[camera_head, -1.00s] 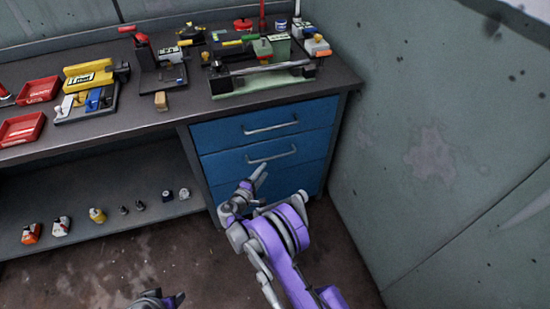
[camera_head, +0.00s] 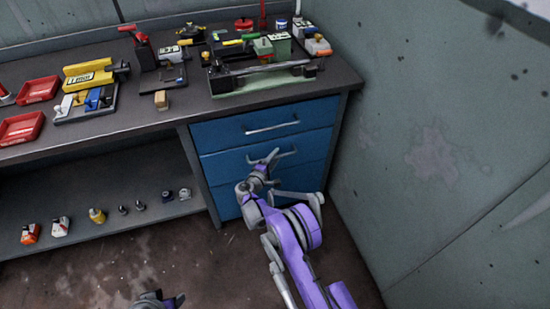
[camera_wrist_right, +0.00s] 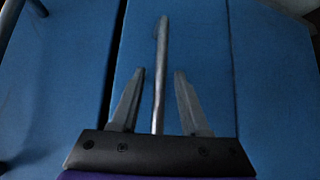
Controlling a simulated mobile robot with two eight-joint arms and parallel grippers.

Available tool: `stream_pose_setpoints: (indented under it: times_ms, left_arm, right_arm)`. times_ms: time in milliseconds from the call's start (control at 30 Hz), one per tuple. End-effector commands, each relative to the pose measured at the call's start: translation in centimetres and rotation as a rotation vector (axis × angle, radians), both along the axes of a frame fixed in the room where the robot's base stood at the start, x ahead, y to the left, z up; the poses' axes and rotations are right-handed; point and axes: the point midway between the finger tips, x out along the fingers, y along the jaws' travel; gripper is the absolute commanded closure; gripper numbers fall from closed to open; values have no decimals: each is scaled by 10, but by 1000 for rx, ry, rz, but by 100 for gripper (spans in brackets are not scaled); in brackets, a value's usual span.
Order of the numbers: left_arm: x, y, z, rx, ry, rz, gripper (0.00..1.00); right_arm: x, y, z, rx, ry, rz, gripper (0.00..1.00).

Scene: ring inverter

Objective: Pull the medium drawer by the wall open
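The blue drawer unit stands under the right end of the bench by the wall. Its middle drawer (camera_head: 225,162) is flush with the front, and so is the top drawer (camera_head: 220,131). My right gripper (camera_head: 264,158) is at the middle drawer's handle (camera_head: 288,153) and covers the handle's left part. In the right wrist view, the handle (camera_wrist_right: 161,55) runs between the spread fingers of my right gripper (camera_wrist_right: 158,82), with a gap on each side. My left gripper (camera_head: 162,299) shows only partly at the bottom edge, and its fingers are unclear.
The bench top (camera_head: 130,128) carries tools, red trays (camera_head: 38,90) and a yellow clamp-like tool (camera_head: 90,75). The lower shelf (camera_head: 90,250) at left holds several small items. The grey-green wall (camera_head: 430,160) is close on the right. Floor in front is clear.

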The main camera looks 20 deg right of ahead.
Motion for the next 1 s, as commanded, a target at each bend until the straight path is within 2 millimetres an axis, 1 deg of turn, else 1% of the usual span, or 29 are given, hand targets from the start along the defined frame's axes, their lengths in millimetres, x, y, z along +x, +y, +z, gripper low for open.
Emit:
stream_pose_setpoints:
  times_ms: [33, 167, 200, 233, 1000]
  left_arm:
    - [0, 0, 0, 0, 0, 0, 50]
    - [0, 0, 0, 0, 0, 0, 50]
    - [0, 0, 0, 0, 0, 0, 50]
    - [0, 0, 0, 0, 0, 0, 50]
    - [0, 0, 0, 0, 0, 0, 50]
  right_arm:
    - [0, 0, 0, 0, 0, 0, 65]
    - [0, 0, 0, 0, 0, 0, 89]
    - [0, 0, 0, 0, 0, 0, 96]
    - [0, 0, 0, 0, 0, 0, 100]
    - [0, 1, 0, 1, 1, 0, 100]
